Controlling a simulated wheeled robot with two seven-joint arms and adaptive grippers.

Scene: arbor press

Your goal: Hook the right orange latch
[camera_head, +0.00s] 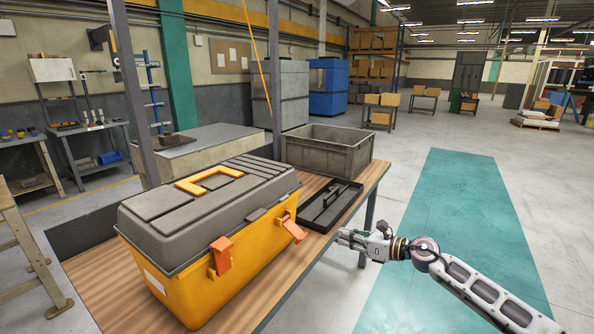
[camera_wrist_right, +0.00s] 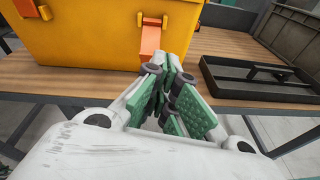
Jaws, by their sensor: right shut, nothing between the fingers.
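A yellow toolbox (camera_head: 210,290) with a closed grey lid (camera_head: 190,207) and a yellow handle sits on the wooden table. The right orange latch (camera_head: 291,230) on its front slants outward and down, its free end standing off the box. It also shows in the right wrist view (camera_wrist_right: 150,40), just beyond my fingertips. My left gripper is not in view.
A black tray (camera_head: 312,214) with a divider handle lies on the table right of the toolbox, and a grey crate (camera_head: 320,153) stands behind it. A grey upright post (camera_head: 275,90) rises behind the toolbox.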

